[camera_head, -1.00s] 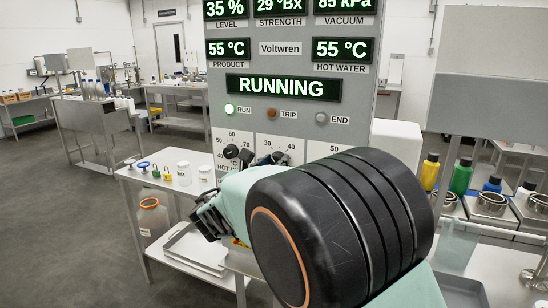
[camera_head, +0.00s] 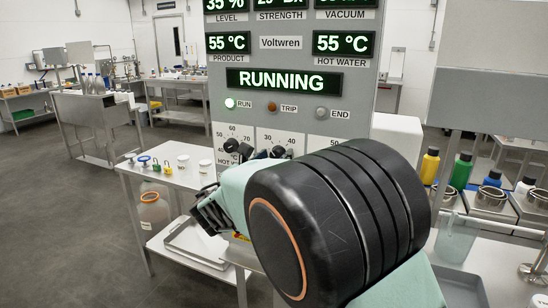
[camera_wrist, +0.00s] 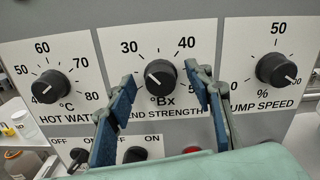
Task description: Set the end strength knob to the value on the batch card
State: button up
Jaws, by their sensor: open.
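The end strength knob (camera_wrist: 160,75) is black and round, marked °Bx, at the centre of the wrist view. Its dial plate (camera_wrist: 158,45) shows 30 at upper left and 40 at upper right. The knob's white pointer line is turned toward the lower left. My gripper (camera_wrist: 159,73) is open, with one blue-padded finger on each side of the knob. Gaps show between the pads and the knob. In the head view my wrist hides most of this dial. The strength readout (camera_head: 280,5) is cut off at the top edge. No batch card is recognisable.
The hot water knob (camera_wrist: 51,86) sits left and the pump speed knob (camera_wrist: 277,69) right of my fingers. A black switch (camera_wrist: 135,155) and a red one (camera_wrist: 191,149) lie below. A side table (camera_head: 150,180) with small jars stands left of the panel (camera_head: 290,75).

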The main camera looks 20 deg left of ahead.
jog(key=s, duration=1.2)
jog(key=shift+a, duration=0.45)
